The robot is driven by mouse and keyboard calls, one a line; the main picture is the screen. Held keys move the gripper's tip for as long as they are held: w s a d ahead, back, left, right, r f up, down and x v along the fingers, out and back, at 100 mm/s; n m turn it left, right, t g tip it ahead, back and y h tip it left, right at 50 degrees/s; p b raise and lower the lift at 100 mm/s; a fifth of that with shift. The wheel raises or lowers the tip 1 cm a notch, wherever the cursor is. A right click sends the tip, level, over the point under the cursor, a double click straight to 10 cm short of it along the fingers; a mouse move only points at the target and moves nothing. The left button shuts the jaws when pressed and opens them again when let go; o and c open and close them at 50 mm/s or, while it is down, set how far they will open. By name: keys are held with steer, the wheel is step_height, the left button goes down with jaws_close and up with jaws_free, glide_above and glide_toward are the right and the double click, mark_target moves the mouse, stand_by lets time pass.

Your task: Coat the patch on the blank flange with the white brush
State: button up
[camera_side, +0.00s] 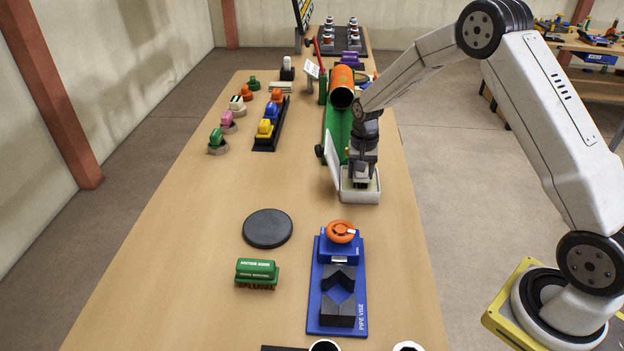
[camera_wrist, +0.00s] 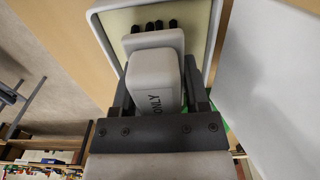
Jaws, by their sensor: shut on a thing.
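My gripper (camera_side: 361,178) is low over a white tray (camera_side: 361,198) with a pale yellowish inside. In the wrist view my gripper (camera_wrist: 160,100) is shut on the white brush (camera_wrist: 153,75), whose block has the word ONLY on it. Dark bristle tufts show at its far end against the tray's pale inside (camera_wrist: 112,22). I cannot tell whether they touch it. A dark round disc (camera_side: 267,229), which looks like the blank flange, lies flat on the table, well apart from my gripper. I cannot make out a patch on it.
A white upright panel (camera_side: 333,162) stands at the tray's left. A blue pipe vise (camera_side: 337,305) and a green brush (camera_side: 257,271) are at the front. An orange pipe (camera_side: 343,82) and a black rack (camera_side: 270,128) of coloured items stand farther back. The table's middle left is clear.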

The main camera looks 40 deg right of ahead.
steer(key=shift+f, duration=0.35)
stand_by(0.4)
steer(key=o, duration=1.2)
steer(key=c, duration=0.3)
steer(key=shift+c, duration=0.2)
steer(key=shift+r, duration=0.55)
jaws_close()
stand_by(0.4)
